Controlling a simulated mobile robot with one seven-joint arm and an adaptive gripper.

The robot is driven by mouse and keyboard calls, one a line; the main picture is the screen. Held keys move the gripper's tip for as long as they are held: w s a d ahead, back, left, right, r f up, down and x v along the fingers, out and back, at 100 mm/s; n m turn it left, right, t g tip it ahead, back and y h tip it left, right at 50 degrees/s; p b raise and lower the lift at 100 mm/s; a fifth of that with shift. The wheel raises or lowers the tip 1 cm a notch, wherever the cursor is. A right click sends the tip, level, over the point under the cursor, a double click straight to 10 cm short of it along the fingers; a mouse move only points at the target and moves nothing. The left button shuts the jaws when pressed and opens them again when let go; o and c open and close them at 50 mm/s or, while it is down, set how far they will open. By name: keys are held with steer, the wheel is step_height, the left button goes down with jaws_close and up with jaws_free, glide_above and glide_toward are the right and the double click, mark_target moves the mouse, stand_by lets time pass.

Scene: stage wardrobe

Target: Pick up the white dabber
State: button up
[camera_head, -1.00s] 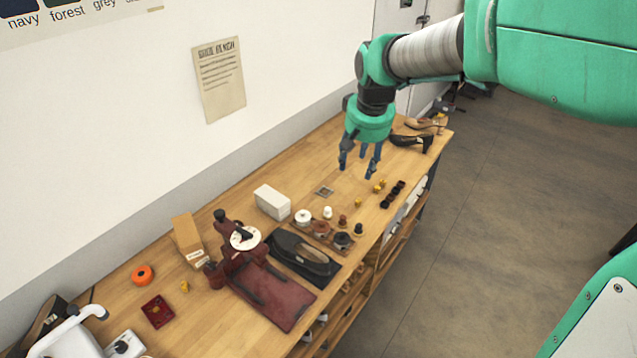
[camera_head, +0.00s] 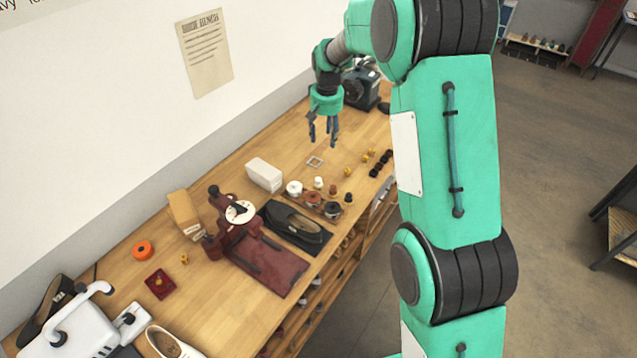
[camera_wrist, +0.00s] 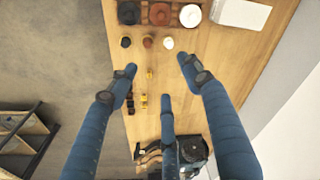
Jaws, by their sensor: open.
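The white dabber (camera_head: 318,183) is a small white upright piece on the wooden workbench, beside a row of polish tins. In the wrist view the white dabber (camera_wrist: 168,43) shows above the fingers, at the right end of a row with a brown dabber (camera_wrist: 147,42) and a black dabber (camera_wrist: 126,42). My gripper (camera_head: 322,143) points down over the bench, behind the white dabber in the head view and apart from it. In the wrist view my gripper (camera_wrist: 160,77) has its three blue fingers spread, with nothing between them.
A tray holds white (camera_head: 294,188), brown (camera_head: 313,198) and black tins close by. A white box (camera_head: 265,174) stands left of them. A black shoe (camera_head: 296,227) and a dark red stand (camera_head: 238,240) are nearer. Small yellow and black pieces lie right of the dabbers.

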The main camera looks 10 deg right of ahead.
steer(key=g+p, duration=0.1)
steer(key=p, duration=0.2)
glide_above(319, 179)
step_height(319, 179, down, 16)
steer(key=f, duration=0.1)
steer(key=shift+w+a+r, duration=0.1)
steer(key=shift+a+r, duration=0.1)
steer(key=shift+r, duration=0.05)
steer(key=shift+f+p, duration=0.5)
steer(key=shift+f, duration=3.8)
steer(key=shift+f, duration=0.15)
steer(key=shift+d+f+p, duration=0.1)
steer(key=shift+f+p, duration=0.5)
steer(key=shift+f, duration=1.8)
steer(key=c, duration=1)
